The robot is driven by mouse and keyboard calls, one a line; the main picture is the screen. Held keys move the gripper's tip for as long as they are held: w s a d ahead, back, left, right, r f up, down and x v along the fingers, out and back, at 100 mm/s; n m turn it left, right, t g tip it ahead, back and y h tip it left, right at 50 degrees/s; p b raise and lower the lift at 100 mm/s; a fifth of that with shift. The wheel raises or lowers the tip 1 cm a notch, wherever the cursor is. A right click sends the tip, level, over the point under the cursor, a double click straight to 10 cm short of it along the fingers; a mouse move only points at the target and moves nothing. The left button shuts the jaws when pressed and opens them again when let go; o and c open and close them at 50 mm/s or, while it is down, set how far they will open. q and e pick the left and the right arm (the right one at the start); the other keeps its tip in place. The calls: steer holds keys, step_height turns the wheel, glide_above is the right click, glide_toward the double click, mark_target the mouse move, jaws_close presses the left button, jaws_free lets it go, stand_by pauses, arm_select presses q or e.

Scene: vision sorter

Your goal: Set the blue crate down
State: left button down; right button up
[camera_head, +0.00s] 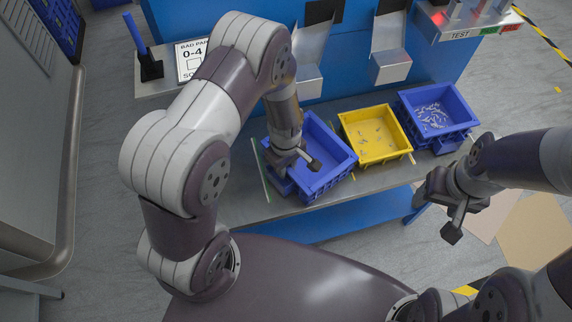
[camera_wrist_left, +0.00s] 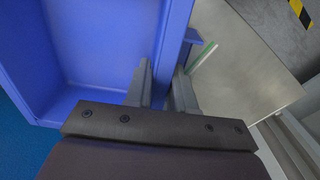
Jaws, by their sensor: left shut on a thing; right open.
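The left blue crate (camera_head: 333,179) looks empty and stands at an angle at the left of the metal bench. My left gripper (camera_head: 292,163) is shut on its left wall. In the left wrist view the crate (camera_wrist_left: 95,45) fills the left side, and its wall passes between the two fingers of my left gripper (camera_wrist_left: 163,88). Whether the crate's bottom touches the bench cannot be told. My right gripper (camera_head: 450,208) is open and empty, in front of the bench on the right.
A yellow crate (camera_head: 387,161) with small parts stands close to the right of the held crate. Another blue crate (camera_head: 453,133) with small parts stands further right. Metal chutes (camera_head: 310,50) rise behind. Bare bench (camera_head: 238,190) with a green line lies to the left.

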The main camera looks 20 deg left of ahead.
arm_select(q)
steer(key=c, duration=1)
jaws_free()
steer(key=shift+o, duration=0.2)
steer(key=shift+r, duration=0.1)
step_height(320, 180, up, 13)
steer(key=p, duration=0.1)
steer(key=s+a+r+m+t, duration=0.1)
steer(key=s+a+r+m, duration=0.2)
steer(key=s+r+m, duration=0.4)
steer(key=s+m, duration=0.1)
steer(key=m, duration=0.3)
steer(key=shift+a+m, duration=0.3)
steer(key=shift+a, duration=0.05)
